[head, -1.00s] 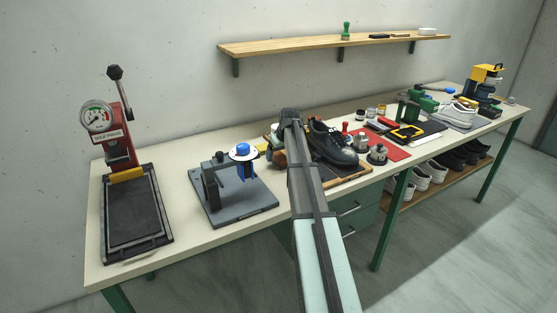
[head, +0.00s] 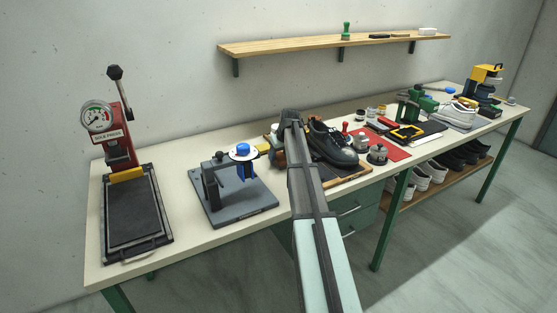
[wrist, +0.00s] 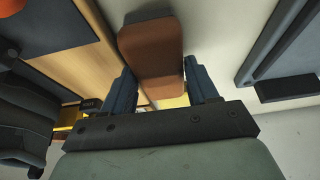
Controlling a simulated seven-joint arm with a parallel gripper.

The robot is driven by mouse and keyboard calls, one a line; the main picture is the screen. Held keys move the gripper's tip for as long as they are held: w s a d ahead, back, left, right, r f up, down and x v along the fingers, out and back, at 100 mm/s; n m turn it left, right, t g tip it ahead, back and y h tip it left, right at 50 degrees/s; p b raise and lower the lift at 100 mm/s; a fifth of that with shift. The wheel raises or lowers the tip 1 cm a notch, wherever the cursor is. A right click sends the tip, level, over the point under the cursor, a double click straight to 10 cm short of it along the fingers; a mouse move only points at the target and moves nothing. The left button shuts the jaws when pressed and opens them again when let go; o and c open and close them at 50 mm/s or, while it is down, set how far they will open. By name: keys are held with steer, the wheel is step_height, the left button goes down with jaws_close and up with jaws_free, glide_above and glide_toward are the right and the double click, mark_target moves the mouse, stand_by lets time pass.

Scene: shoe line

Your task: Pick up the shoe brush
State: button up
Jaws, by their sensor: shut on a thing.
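The shoe brush shows in the wrist view as a brown, rounded block (wrist: 151,45). My gripper (wrist: 160,68) has its two blue fingers on either side of the brush's near end, shut on it. A small brown part (head: 279,158) shows just left of the arm. I cannot tell from these views whether the brush touches the bench.
A black shoe (head: 332,146) stands on a wooden board (head: 348,179) right of my arm; its dark side (wrist: 25,115) shows in the wrist view. A grey clamp base (head: 240,203) stands left. A red press (head: 118,150) is farther left. Bare bench lies between.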

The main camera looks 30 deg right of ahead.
mark_target(280, 155)
steer(key=shift+c, duration=0.2)
step_height(280, 155, up, 10)
steer(key=shift+r, duration=0.15)
stand_by(0.4)
steer(key=o, duration=0.6)
steer(key=c, duration=0.6)
steer(key=shift+s+d, duration=0.15)
steer(key=shift+c, duration=0.3)
steer(key=s+d+r+m+t+h, duration=0.25)
steer(key=s+d+m, duration=0.25)
steer(key=s+d, duration=0.55)
steer(key=s+d+r+m+t+h, duration=0.1)
steer(key=s+d+r+m, duration=0.5)
steer(key=s, duration=0.7)
step_height(280, 155, down, 8)
steer(key=w+d+n, duration=0.1)
steer(key=w, duration=0.1)
steer(key=shift+w, duration=0.35)
